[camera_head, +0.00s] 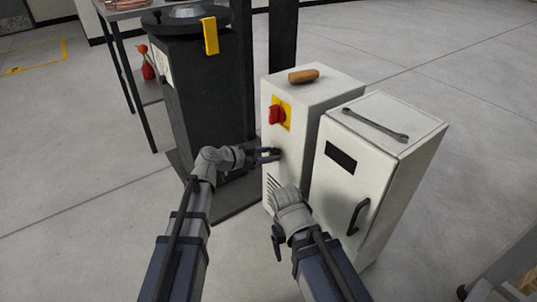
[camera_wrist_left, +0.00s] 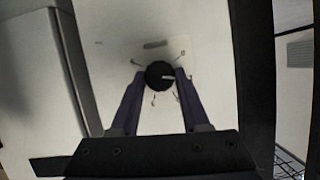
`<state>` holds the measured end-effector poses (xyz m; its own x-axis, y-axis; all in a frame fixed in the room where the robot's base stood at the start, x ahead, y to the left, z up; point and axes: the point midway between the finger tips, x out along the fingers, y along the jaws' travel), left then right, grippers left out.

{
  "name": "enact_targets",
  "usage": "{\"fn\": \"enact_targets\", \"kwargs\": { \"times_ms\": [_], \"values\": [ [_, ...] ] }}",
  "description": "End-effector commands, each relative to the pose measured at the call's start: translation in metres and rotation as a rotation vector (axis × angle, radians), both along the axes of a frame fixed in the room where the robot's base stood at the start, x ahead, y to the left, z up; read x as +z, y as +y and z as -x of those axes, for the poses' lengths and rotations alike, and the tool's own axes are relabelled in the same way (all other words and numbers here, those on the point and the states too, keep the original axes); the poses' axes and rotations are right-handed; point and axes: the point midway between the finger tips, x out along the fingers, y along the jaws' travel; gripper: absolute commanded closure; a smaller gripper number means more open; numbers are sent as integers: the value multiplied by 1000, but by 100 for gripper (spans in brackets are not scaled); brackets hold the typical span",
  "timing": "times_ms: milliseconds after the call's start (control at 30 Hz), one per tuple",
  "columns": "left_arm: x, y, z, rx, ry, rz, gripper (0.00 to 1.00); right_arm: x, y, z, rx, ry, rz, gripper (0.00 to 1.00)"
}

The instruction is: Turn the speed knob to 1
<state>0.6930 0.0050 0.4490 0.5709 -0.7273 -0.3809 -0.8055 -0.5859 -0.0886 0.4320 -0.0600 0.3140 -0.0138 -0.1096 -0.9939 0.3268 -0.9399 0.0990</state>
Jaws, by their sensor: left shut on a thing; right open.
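The speed knob (camera_wrist_left: 160,75) is a round black dial with a light pointer line, on the pale front of a white control cabinet (camera_head: 313,87). In the left wrist view several small marks ring the knob, too blurred to read. The pointer line lies toward the right of that picture. My left gripper (camera_head: 278,153) reaches the cabinet front below the red switch, its two fingers on either side of the knob and shut on it. My right gripper (camera_head: 279,240) is open and empty, low in front of the cabinets.
A red rotary switch (camera_head: 276,114) on a yellow plate sits above the knob. A wooden-looking handle (camera_head: 303,76) lies on the cabinet top. A second white cabinet (camera_head: 408,150) with a wrench (camera_head: 375,124) on top stands to the right. A black machine (camera_head: 203,95) stands left.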

Motion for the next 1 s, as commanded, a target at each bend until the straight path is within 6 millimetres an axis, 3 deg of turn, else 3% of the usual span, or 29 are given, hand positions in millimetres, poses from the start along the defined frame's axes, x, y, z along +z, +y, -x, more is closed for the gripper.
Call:
{"fn": "enact_targets", "kwargs": {
  "times_ms": [33,67,300,633,1000],
  "values": [
    [0,0,0,-1,0,0,100,0,0,0,0,0,0,19],
    [0,0,0,-1,0,0,53,0,0,0,0,0,0,19],
    [0,0,0,-1,1,1,26,0,0,0,0,0,0,19],
    [3,4,3,1,1,1,24,3,0,0,0,0,0,19],
    [26,45,36,2,2,0,24,26,0,0,0,0,0,19]
  ]
}}
